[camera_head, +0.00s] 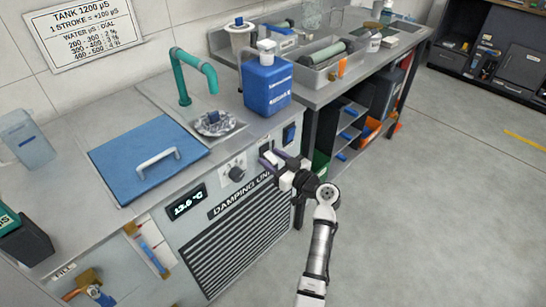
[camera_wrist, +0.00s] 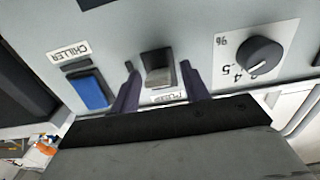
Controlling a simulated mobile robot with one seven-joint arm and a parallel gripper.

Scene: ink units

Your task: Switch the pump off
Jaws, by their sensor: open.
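The pump switch (camera_wrist: 158,68) is a dark grey rocker in the wrist view, above an upside-down label that reads PUMP. Its lower half in that view looks lighter than its upper half; I cannot tell its on or off state for sure. My gripper (camera_wrist: 157,80) is open, with one dark purple finger on each side of the rocker. I cannot tell whether the fingers touch the panel. In the head view my gripper (camera_head: 276,156) is at the front panel of the damping unit, partly covering the pump switch (camera_head: 265,147).
The blue chiller switch (camera_wrist: 90,91) sits left of the pump switch in the wrist view, and a dial (camera_wrist: 260,55) sits to the right. A blue canister (camera_head: 266,85) and a blue lid (camera_head: 146,160) with a handle are on the counter above. The floor at right is clear.

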